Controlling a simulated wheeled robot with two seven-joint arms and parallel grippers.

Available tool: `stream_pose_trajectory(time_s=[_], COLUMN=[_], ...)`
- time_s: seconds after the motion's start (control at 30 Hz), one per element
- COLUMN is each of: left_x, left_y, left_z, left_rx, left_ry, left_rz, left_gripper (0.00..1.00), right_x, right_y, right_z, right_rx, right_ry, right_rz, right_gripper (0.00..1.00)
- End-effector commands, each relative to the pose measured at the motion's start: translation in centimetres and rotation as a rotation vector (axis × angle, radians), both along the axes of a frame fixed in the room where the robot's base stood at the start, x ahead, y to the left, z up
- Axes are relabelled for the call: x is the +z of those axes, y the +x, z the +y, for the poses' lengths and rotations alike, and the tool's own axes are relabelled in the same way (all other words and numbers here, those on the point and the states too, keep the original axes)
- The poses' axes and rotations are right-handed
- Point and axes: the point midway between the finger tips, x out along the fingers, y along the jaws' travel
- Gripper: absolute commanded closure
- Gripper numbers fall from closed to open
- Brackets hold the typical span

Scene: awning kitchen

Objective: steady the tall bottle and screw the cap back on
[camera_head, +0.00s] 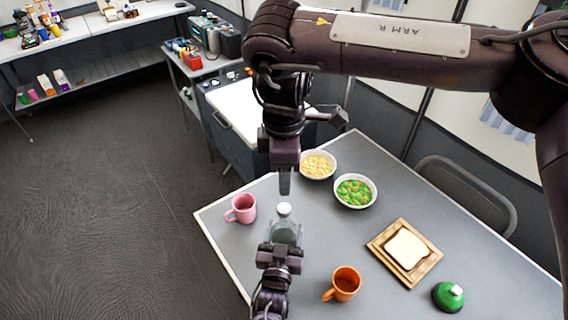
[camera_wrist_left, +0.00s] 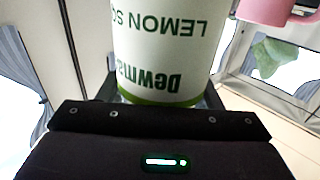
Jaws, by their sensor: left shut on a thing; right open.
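The tall bottle (camera_head: 286,231) stands on the grey table, pale green and see-through in the head view, with a white cap (camera_head: 284,209) at its top. I cannot tell how tightly the cap sits. My left gripper (camera_head: 281,246) is shut on the bottle's body from the near side. The left wrist view shows the bottle (camera_wrist_left: 168,45) close up, its white label with green lettering upside down, between the fingers. My right gripper (camera_head: 285,188) points down just above the cap, open and apart from it; its finger gap is hard to see.
A pink mug (camera_head: 242,208) stands left of the bottle and an orange mug (camera_head: 346,283) to its right. Behind are bowls of yellow food (camera_head: 318,165) and green salad (camera_head: 355,190). A bread board (camera_head: 379,254) and a green-domed item (camera_head: 447,297) lie further right.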

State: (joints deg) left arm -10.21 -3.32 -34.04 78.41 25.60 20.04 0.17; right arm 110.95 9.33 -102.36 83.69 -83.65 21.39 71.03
Motion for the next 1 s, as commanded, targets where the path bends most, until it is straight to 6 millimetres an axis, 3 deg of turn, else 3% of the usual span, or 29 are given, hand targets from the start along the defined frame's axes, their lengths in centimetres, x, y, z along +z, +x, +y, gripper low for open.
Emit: stream_pose_trajectory(time_s=[0.13,0.43,0.47,0.5,0.63,1.0], left_x=[-0.02,0.00,0.00,0.00,0.01,-0.17], left_y=[-0.01,0.00,0.00,0.00,0.00,-0.77], left_z=[0.01,0.02,0.02,0.02,0.02,0.13], left_rx=[0.000,0.000,0.000,0.000,0.000,0.000], left_ry=[0.000,0.000,0.000,0.000,0.000,0.000], left_rz=[0.000,0.000,0.000,0.000,0.000,0.002], left_gripper=[1.00,1.00,0.38,0.33,0.16,0.16], right_x=[1.22,1.43,1.43,1.42,1.41,1.22], right_y=[0.01,-0.02,-0.02,-0.02,-0.02,-0.02], right_z=[0.00,0.01,0.01,0.01,0.02,0.02], right_rx=[-0.001,0.000,0.000,0.000,0.000,0.000], right_ry=[0.000,0.001,0.001,0.001,0.001,0.001], right_rz=[-0.001,0.001,0.001,0.001,0.001,0.001], right_gripper=[0.49,0.49,0.49,0.49,0.49,0.49])
